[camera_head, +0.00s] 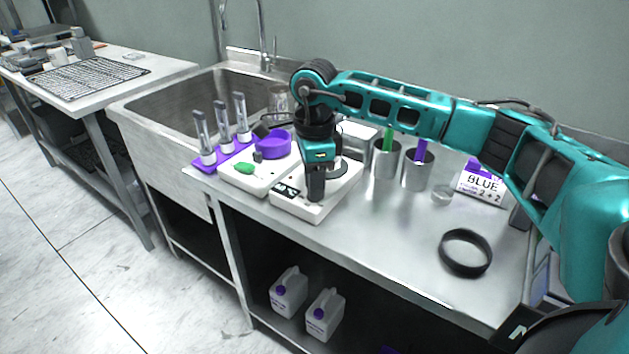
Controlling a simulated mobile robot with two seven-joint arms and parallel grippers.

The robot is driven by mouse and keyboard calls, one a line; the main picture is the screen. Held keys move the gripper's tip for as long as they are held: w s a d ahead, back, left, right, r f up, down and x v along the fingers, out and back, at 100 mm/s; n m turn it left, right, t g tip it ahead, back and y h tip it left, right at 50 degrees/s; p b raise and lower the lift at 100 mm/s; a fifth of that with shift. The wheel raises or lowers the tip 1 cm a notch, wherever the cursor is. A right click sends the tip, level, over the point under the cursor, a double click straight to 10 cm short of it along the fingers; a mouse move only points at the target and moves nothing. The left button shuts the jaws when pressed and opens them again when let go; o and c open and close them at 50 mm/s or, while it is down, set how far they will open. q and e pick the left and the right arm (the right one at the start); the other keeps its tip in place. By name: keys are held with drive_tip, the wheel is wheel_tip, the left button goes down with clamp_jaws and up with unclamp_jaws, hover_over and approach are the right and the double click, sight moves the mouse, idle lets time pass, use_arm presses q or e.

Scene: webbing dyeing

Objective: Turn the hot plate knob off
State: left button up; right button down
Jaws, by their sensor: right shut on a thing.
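The hot plate (335,200) is a white box with a dark round plate on top, standing on the steel table to the right of a second white device. My right gripper (315,197) points straight down at the front of the hot plate. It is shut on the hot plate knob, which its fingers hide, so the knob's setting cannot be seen. My left gripper is not in view.
The second white device (235,181) holds a purple bowl (274,145). A purple rack (208,162) holds several upright clear tubes. The table's front is mostly clear.

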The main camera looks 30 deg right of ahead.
drive_tip(key=c, duration=0.9)
unclamp_jaws()
wheel_tip(320, 180, up, 13)
drive_tip(key=shift+p, duration=0.35)
drive_tip(key=shift+f, duration=0.1)
